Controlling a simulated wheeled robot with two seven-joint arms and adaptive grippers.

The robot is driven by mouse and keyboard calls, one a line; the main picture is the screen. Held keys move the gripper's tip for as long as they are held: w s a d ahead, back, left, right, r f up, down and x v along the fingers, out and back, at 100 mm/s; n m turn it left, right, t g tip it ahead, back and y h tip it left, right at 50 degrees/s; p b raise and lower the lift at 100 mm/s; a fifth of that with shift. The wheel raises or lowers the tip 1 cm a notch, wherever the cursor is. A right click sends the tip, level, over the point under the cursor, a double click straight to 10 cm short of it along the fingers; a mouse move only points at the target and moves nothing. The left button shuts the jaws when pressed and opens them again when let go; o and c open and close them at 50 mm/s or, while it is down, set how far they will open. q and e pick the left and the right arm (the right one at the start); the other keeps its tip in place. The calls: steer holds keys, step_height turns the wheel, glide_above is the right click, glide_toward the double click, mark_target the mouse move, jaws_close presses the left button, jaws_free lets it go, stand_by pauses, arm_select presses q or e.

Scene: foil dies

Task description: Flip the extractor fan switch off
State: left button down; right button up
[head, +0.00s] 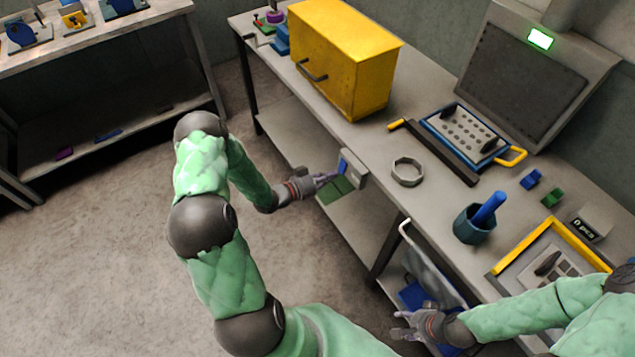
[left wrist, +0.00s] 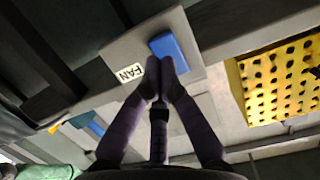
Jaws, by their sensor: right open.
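The fan switch is a blue rocker (head: 342,166) on a grey box (head: 354,171) fixed to the bench's front edge. In the left wrist view the blue rocker (left wrist: 171,52) sits beside a white "FAN" label (left wrist: 130,73). My left gripper (head: 329,179) is at the switch box. In the left wrist view its fingertips (left wrist: 160,78) meet just at the lower edge of the rocker; I cannot tell whether they touch it. The extractor hood (head: 527,80) shows a lit green lamp (head: 540,38). My right gripper (head: 400,324) is open and empty at the bench's front.
A yellow cabinet (head: 345,55), a grey ring (head: 408,171), a blue-framed tray (head: 452,120) and a dark cup (head: 474,224) with a blue handle stand on the bench (head: 400,205). The floor (head: 100,250) in front is clear.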

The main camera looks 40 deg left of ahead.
arm_select(q)
steer(key=shift+x, duration=1.05)
arm_select(e)
steer(key=shift+f, duration=0.25)
arm_select(q)
steer(key=shift+f, duration=0.1)
arm_select(e)
steer(key=shift+f, duration=0.1)
